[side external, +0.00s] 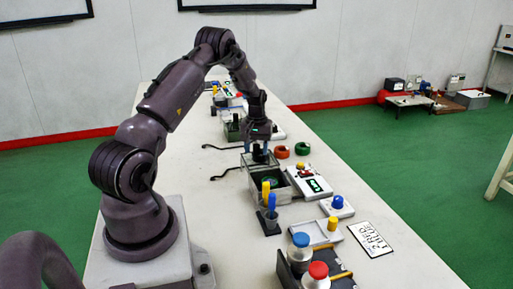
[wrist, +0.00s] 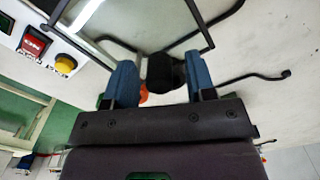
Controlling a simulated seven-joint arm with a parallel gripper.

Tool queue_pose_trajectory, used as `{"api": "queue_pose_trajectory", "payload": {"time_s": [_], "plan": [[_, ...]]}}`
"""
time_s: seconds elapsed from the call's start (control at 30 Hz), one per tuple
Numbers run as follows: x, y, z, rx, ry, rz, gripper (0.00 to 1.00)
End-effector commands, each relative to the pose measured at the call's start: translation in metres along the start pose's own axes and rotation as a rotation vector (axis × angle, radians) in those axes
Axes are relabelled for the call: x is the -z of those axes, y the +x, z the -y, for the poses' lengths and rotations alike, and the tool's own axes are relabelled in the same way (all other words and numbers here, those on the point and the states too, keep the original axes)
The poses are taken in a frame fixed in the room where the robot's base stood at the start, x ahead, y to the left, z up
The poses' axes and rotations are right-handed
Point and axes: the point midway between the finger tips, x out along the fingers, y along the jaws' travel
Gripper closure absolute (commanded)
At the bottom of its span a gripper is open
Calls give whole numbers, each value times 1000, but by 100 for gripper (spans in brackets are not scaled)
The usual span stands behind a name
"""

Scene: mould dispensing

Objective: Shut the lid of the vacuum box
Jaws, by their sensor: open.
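The vacuum box (side external: 284,192) is a grey-green box on the table with a round green thing inside. Its clear, dark-framed lid (side external: 247,160) stands raised at the box's far side. In the wrist view the lid's frame (wrist: 208,28) crosses the top, with a black knob (wrist: 165,72) at its edge. My gripper (side external: 258,150) is at the raised lid. In the wrist view my gripper (wrist: 161,78) is open, its two blue fingers on either side of the knob. I cannot tell whether either finger touches it.
A control unit (side external: 313,184) with a green display stands right of the box; its red ON button (wrist: 35,42) shows in the wrist view. Orange (side external: 282,152) and green (side external: 302,149) rings lie beyond. A holder with yellow and blue sticks (side external: 268,217) stands in front. Dark hooked rods lie left.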

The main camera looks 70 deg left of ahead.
Motion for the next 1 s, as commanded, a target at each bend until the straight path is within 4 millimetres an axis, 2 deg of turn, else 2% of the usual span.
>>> {"api": "queue_pose_trajectory", "payload": {"time_s": [0.2, 0.4, 0.43, 0.67, 1.0], "plan": [[0, 0, 0, 0, 0, 0, 52], [0, 0, 0, 0, 0, 0, 98], [0, 0, 0, 0, 0, 0, 100], [-8, -1, -5, 0, 2, 1, 100], [-74, -2, -37, 0, 5, 1, 100]]}}
